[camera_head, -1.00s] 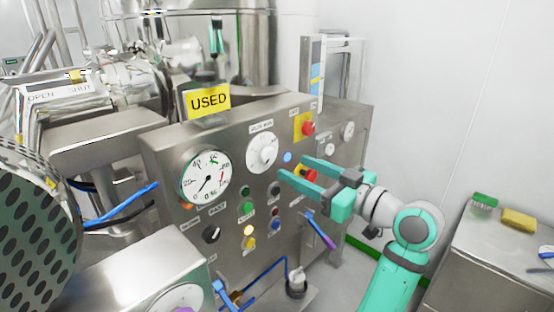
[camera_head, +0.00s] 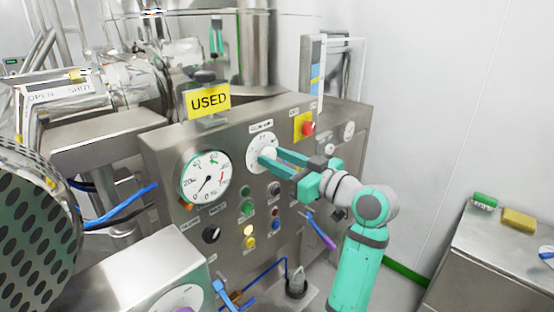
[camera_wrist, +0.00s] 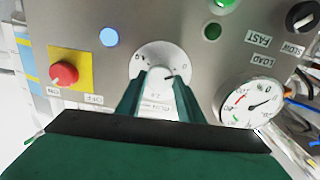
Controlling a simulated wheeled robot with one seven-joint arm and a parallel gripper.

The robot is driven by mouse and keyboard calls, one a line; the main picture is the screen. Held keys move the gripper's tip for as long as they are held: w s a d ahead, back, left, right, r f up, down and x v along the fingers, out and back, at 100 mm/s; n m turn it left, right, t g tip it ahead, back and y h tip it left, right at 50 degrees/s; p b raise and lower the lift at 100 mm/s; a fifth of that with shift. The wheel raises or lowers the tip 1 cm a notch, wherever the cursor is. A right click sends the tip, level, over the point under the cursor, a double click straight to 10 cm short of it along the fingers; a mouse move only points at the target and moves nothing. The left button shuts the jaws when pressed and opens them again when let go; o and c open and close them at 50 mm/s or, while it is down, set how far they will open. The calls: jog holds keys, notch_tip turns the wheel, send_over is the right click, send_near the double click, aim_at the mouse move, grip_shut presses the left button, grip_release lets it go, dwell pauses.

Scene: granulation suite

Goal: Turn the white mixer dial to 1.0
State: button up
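The white mixer dial (camera_head: 255,145) is on the front of the steel control panel, right of the black-and-white gauge. In the wrist view the dial (camera_wrist: 160,51) has a printed scale and a raised white knob at its centre. My gripper (camera_head: 269,154) is in front of it with its two green fingers pointing at the panel. In the wrist view the fingers of my gripper (camera_wrist: 158,84) stand on either side of the knob, apart, with narrow gaps. The fingers hide part of the scale, and I cannot read the setting.
A round gauge (camera_head: 205,178) is to the left. Several coloured buttons and a black switch (camera_head: 211,233) are below. A yellow USED sign (camera_head: 208,100) stands on top.

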jog(key=shift+c, duration=1.4)
jog(key=shift+m, duration=0.3)
jog(key=m, duration=0.7)
jog(key=shift+w+m, duration=0.1)
jog(key=shift+m, duration=0.3)
jog(key=shift+d+m, duration=0.1)
jog(key=shift+m, duration=1.5)
jog(key=o, duration=1.1)
